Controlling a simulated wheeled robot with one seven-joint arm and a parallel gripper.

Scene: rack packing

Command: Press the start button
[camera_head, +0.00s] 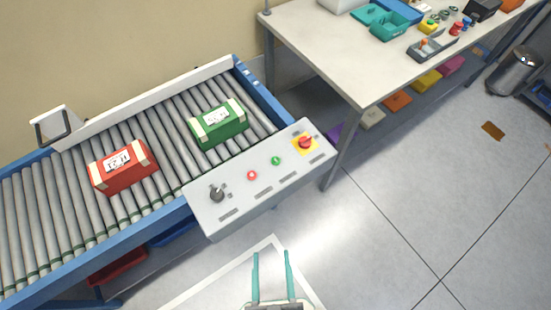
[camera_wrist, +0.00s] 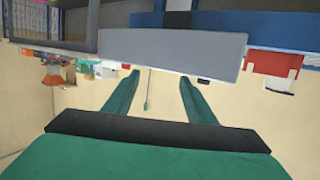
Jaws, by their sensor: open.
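The grey control panel (camera_head: 237,205) is mounted along the front side of the roller conveyor. On it, a small green button (camera_head: 275,160), likely the start button, sits between a red button (camera_head: 252,175) and a red emergency stop (camera_head: 306,142) on a yellow plate. A dark knob (camera_head: 217,194) is at the panel's left end. My gripper (camera_head: 271,253) is open and empty, with teal fingers, in front of the panel and apart from it. In the wrist view, my gripper (camera_wrist: 158,77) shows below the panel's plain grey side (camera_wrist: 175,52); the buttons are hidden there.
A red box (camera_head: 124,172) and a green box (camera_head: 218,128) stand on the conveyor rollers (camera_head: 60,215). A scanner-like frame (camera_head: 55,127) stands at its far side. A white worktable (camera_head: 335,60) with bins is at the upper right. The floor (camera_head: 400,210) at right is mostly clear.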

